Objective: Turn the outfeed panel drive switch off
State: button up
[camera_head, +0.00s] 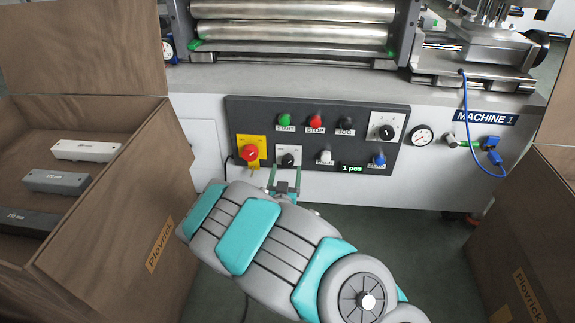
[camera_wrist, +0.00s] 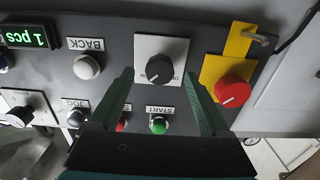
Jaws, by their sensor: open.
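The dark control panel (camera_head: 318,114) is on the front of the machine. A black rotary switch (camera_head: 288,160) on a white plate sits in its lower row, left of centre. In the wrist view the black switch (camera_wrist: 159,69) shows with small lettering on its plate, too small to read fully. I cannot tell its setting for sure. My gripper (camera_head: 285,173) is open and empty, just in front of and slightly below the switch. In the wrist view my gripper's fingers (camera_wrist: 157,76) appear on either side of the knob, not closed on it.
Green START (camera_head: 284,119) and red STOP (camera_head: 316,121) buttons are above, and a black dial (camera_head: 386,132) is at right.

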aim_at(287, 165)
jog(key=shift+w, duration=1.95)
grip_shut()
